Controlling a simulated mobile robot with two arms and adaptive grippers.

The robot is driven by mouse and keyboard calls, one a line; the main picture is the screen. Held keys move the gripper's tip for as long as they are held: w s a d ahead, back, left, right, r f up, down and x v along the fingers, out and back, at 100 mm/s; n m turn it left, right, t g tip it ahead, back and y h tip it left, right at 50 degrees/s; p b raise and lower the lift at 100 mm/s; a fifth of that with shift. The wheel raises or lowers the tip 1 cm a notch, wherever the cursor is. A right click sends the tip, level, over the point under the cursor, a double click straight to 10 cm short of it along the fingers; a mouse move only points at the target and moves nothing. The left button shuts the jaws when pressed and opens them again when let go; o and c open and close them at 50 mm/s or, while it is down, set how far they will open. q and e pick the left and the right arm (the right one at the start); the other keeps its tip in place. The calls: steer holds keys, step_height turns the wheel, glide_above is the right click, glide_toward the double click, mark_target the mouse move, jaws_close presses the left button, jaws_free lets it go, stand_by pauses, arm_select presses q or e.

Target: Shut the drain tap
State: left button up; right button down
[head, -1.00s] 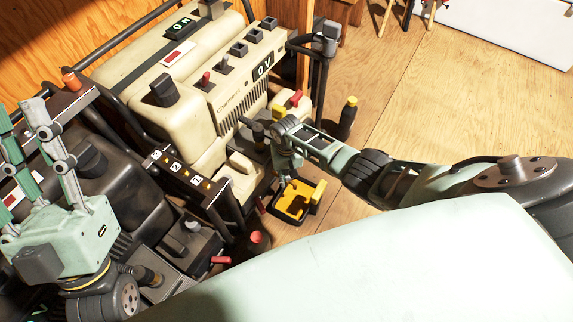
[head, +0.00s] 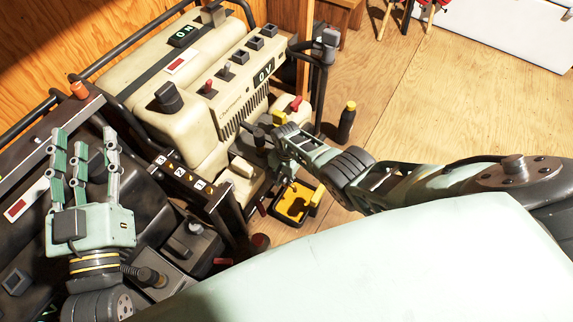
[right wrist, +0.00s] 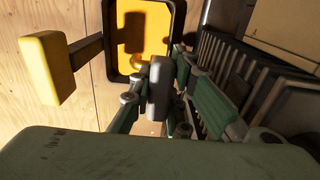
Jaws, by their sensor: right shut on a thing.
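My right gripper (head: 282,160) reaches in from the right to the lower front of the cream machine (head: 235,110). In the right wrist view its fingers (right wrist: 157,95) are closed around a grey handle (right wrist: 158,88), which looks like the drain tap's lever. The tap's body is hidden by my gripper, and I cannot tell how far it is turned. Below it is a yellow tray (head: 280,212) with a black rim; it also shows in the right wrist view (right wrist: 108,40). My left gripper (head: 85,150) is open and empty, fingers pointing up, over the dark machine at the left.
A dark bottle (head: 347,122) with a yellow cap stands on the wooden floor right of the machine. Black frame tubes (head: 318,85) edge the machine. The tray's yellow handle (right wrist: 48,68) sticks out sideways. The floor (head: 440,90) at the right is clear.

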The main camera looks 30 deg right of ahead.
steer(key=shift+d, duration=0.1)
stand_by(0.4)
steer(key=c, duration=1.6)
jaws_free()
steer(key=shift+c, duration=0.2)
steer(key=shift+r, duration=0.1)
steer(key=shift+r, duration=5.95)
